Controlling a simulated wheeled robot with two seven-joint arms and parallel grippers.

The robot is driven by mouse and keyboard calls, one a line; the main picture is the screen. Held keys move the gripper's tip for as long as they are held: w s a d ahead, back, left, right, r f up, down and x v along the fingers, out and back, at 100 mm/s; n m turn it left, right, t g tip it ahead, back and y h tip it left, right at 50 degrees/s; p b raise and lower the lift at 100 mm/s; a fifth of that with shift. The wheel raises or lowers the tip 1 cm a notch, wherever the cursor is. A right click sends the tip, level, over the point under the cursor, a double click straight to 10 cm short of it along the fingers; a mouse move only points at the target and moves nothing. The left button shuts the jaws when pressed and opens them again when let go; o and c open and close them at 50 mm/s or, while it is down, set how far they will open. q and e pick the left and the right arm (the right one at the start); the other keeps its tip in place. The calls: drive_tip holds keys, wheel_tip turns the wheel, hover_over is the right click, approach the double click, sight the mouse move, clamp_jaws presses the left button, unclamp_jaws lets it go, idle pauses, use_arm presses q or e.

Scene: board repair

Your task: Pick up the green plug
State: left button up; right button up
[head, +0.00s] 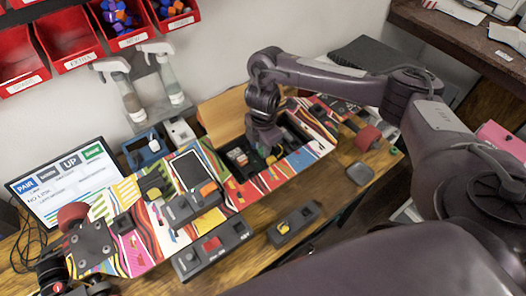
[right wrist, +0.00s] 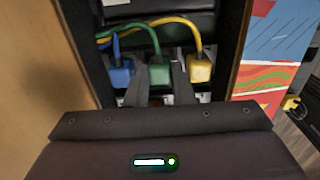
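The green plug (right wrist: 159,74) with its green cable sits in a dark recess in the right wrist view, between a blue plug (right wrist: 121,73) and a yellow plug (right wrist: 200,69). My right gripper (right wrist: 158,78) has one finger on each side of the green plug, very close to its sides. I cannot tell whether the fingers press on it. In the head view my right gripper (head: 265,150) reaches down into the open compartment of the colourful board (head: 235,192) and hides most of the plugs.
A brown panel (head: 224,116) stands up behind the compartment. Grey switch boxes (head: 212,248) and (head: 294,224) lie at the board's front edge. A monitor (head: 66,182) stands at the left, with red bins (head: 69,40) on the wall. The wooden table (head: 340,190) has free room at the right.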

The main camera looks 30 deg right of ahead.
clamp_jaws()
drive_tip(key=shift+r, duration=0.15)
drive_tip(key=shift+w+r, duration=0.1)
drive_tip(key=shift+r, duration=0.25)
wheel_tip(320, 180, up, 19)
drive_tip(key=p, duration=0.5)
drive_tip(key=shift+p, duration=0.3)
drive_tip(key=s+a+p, duration=0.2)
drive_tip(key=s+a, duration=0.3)
drive_tip(key=a, duration=0.1)
drive_tip(key=shift+p, duration=0.3)
